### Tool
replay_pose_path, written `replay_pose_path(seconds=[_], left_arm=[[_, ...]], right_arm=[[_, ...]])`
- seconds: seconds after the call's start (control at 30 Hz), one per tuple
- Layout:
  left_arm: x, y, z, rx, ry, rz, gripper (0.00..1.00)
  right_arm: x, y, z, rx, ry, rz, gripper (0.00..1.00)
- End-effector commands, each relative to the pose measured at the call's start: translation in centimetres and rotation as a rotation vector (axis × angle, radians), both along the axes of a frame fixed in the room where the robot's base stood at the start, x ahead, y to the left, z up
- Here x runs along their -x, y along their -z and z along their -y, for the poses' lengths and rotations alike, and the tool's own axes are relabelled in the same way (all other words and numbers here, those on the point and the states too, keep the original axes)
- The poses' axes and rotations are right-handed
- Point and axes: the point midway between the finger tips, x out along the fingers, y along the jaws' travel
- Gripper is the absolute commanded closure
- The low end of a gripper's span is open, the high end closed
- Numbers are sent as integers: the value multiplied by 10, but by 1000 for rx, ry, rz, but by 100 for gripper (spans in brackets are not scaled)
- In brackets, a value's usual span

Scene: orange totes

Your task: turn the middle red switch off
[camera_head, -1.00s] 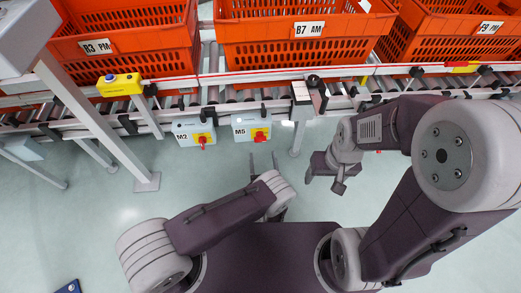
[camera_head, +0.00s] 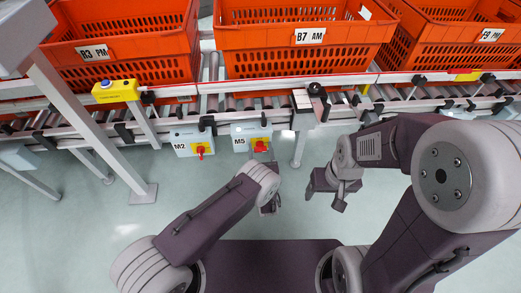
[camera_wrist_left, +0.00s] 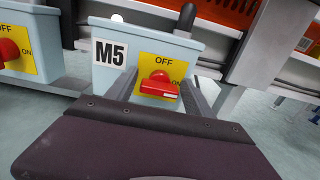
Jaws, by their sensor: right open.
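The M5 box (camera_head: 240,139) hangs under the conveyor with a red switch (camera_head: 261,146) on a yellow plate. It also shows in the left wrist view (camera_wrist_left: 104,75), where the red handle (camera_wrist_left: 160,88) lies sideways below the OFF label. The M2 box (camera_head: 183,146) with its red switch (camera_head: 201,151) is to its left. My left gripper (camera_wrist_left: 162,85) is open, with one finger to each side of the M5 handle; whether they touch it is unclear. My right gripper (camera_head: 327,194) is open and empty, away from the boxes to the right.
Orange totes (camera_head: 310,40) stand along the conveyor (camera_head: 225,103) above the boxes. A yellow button box (camera_head: 116,91) sits on the rail at left. A slanted grey post (camera_head: 95,110) stands left of M2. Floor between my arms and the boxes is clear.

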Motion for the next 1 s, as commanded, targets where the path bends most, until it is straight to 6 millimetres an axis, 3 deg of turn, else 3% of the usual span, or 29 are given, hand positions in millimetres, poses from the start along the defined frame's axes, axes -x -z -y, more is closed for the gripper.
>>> replay_pose_path(seconds=[0.03, 0.17, 0.2, 0.57, 1.0], left_arm=[[0, 0, 0, 0, 0, 0, 56], [0, 0, 0, 0, 0, 0, 92], [0, 0, 0, 0, 0, 0, 93], [0, 0, 0, 84, -1, 9, 93], [1, 0, -2, 463, 0, 47, 93]], right_arm=[[0, 0, 0, 0, 0, 0, 31], [0, 0, 0, 0, 0, 0, 31], [0, 0, 0, 0, 0, 0, 31], [0, -4, 0, 0, 0, 0, 31], [0, -16, 0, 0, 0, 0, 31]])
